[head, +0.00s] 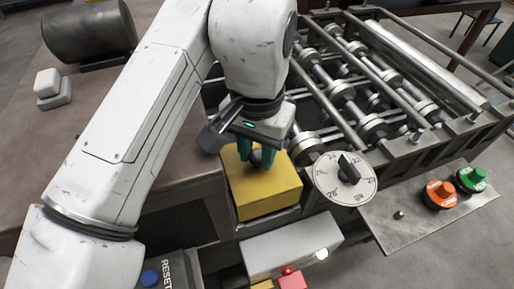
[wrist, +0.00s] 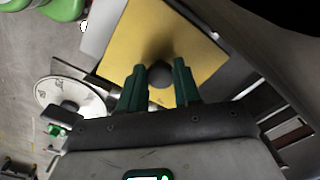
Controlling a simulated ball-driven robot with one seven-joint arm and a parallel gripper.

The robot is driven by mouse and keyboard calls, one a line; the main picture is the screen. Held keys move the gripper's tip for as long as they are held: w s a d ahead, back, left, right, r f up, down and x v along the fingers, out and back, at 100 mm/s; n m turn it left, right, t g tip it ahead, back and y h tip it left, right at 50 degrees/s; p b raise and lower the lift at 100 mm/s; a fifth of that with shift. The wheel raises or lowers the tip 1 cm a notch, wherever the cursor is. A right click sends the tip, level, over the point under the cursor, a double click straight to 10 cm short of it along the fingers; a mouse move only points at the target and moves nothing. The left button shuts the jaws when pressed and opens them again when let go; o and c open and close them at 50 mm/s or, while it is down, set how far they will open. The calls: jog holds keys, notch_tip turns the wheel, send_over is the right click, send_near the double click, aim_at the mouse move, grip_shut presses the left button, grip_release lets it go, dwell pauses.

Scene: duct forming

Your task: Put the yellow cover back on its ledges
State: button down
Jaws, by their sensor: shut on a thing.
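The yellow cover (head: 265,193) is a box-like piece with a dark round knob on top, at the near left corner of the roller machine in the head view. In the wrist view the cover (wrist: 187,38) fills the upper middle, and the knob (wrist: 160,74) sits between the green fingertips. My gripper (head: 257,156) points down over the cover and is shut on its knob; it also shows in the wrist view (wrist: 160,80). The ledges are hidden, and I cannot tell whether the cover rests on them or hangs just above.
A numbered dial (head: 344,179) stands close to the cover's right side. A panel with an orange button (head: 440,194) and a green button (head: 471,179) lies farther right. A grey box (head: 291,246) is in front. The rollers (head: 350,95) lie behind.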

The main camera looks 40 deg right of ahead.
jog(key=shift+f, duration=0.25)
jog(key=shift+s+d+f+b, duration=0.1)
jog(key=shift+f+b, duration=0.25)
jog(key=shift+f, duration=0.25)
jog(key=shift+r+p, duration=0.5)
jog(key=shift+p, duration=0.05)
jog(key=shift+s+r+p, duration=0.15)
jog(key=shift+r+p, duration=0.15)
jog(key=shift+r, duration=0.05)
jog(key=shift+r, duration=0.1)
jog(key=shift+w, duration=0.3)
jog(key=shift+s+f, duration=0.1)
jog(key=shift+f, duration=0.2)
dwell(1.0)
